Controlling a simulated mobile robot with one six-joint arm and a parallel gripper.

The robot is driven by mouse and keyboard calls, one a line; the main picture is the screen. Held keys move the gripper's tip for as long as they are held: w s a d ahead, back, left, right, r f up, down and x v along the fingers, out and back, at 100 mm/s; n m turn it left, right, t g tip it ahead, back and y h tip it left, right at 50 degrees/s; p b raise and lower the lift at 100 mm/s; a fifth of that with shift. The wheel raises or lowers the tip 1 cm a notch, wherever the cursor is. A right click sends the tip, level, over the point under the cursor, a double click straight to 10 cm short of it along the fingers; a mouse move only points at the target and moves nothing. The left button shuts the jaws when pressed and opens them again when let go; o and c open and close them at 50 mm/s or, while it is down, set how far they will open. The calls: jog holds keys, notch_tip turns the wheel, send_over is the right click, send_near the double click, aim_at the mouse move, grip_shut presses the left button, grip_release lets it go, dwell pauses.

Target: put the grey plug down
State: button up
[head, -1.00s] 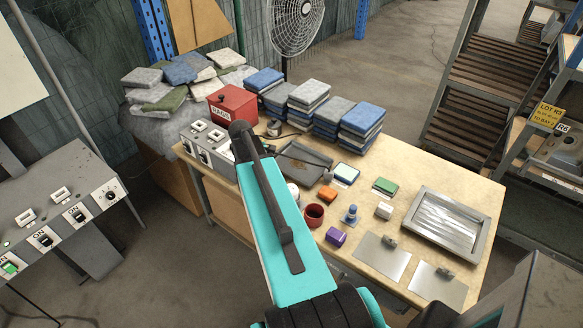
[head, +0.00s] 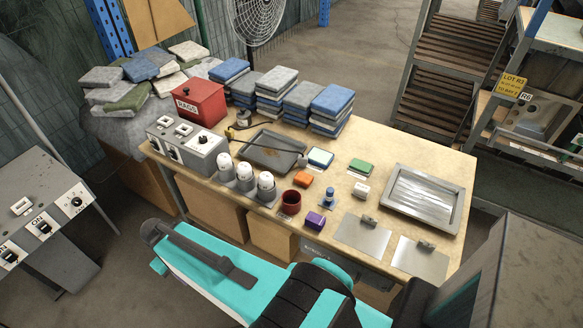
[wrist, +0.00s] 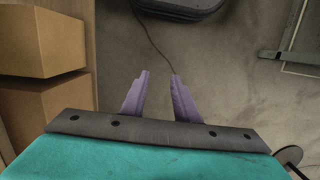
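My gripper (wrist: 159,76) shows in the wrist view with its two purple fingers apart. Only bare floor and a thin dark cord show between them, and I see nothing held. In the head view my gripper is out of sight, and my teal arm crosses the bottom, in front of the workbench (head: 390,150). I cannot make out a grey plug for certain in either view. On the bench stand several small items: a dark red cup (head: 291,202), a blue peg-like piece (head: 329,197), a purple block (head: 315,221), an orange block (head: 302,180) and a whitish block (head: 361,190).
Three white-topped pieces in grey holders (head: 245,178) line the bench's front left. A dark tray (head: 270,150), red rags box (head: 198,103), switch box (head: 187,142) and metal-framed tray (head: 423,197) also stand there. Cardboard boxes (wrist: 45,100) are left of my gripper.

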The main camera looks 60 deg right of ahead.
jog(key=s+a+f+g+b, duration=0.2)
jog(key=s+f+g+b, duration=0.2)
jog(key=s+f, duration=1.6)
jog(key=b, duration=0.3)
jog(key=shift+o, duration=0.4)
